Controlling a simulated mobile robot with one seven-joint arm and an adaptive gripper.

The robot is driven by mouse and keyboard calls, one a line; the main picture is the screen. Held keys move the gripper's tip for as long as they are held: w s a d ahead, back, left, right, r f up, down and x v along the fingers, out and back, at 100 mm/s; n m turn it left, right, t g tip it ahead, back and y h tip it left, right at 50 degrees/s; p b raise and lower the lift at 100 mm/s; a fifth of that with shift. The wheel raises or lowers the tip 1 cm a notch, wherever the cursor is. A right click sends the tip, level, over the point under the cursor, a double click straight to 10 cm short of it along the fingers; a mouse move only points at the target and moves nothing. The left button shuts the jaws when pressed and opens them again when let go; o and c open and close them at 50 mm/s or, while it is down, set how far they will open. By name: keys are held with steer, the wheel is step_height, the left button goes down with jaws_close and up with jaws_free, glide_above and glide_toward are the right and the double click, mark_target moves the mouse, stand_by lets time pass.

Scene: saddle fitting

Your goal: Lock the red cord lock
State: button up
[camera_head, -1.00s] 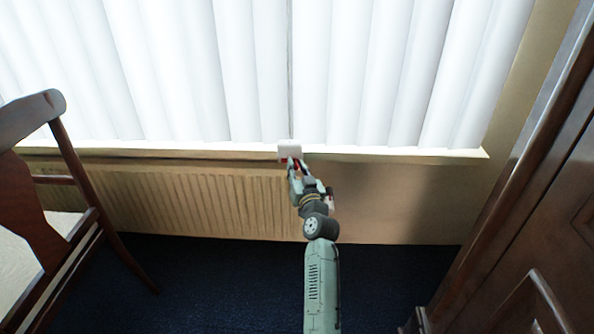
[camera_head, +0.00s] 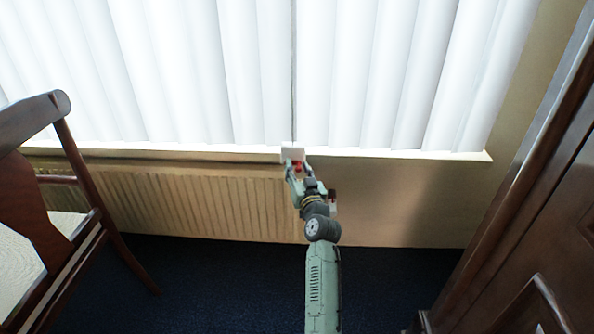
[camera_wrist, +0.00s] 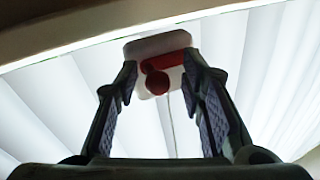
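The red cord lock (camera_wrist: 160,75) is a red lever with a round knob on a white block. It shows in the wrist view at the upper middle, between my gripper's two fingers. In the head view the red part (camera_head: 298,165) sits just under the white block (camera_head: 292,152) at the window sill. My gripper (camera_wrist: 165,85) is open, with a finger on each side of the red knob and a gap to it. A thin cord runs from the block along the blinds.
White vertical blinds (camera_head: 220,70) fill the window behind the block. A ribbed radiator (camera_head: 190,200) is below the sill. A wooden chair (camera_head: 70,190) stands at left and dark wooden furniture (camera_head: 530,200) at right. Blue floor lies between.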

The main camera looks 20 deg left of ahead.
mark_target(298, 167)
step_height(298, 167, up, 10)
steer(key=shift+f, duration=0.15)
steer(key=shift+a, duration=0.1)
stand_by(0.4)
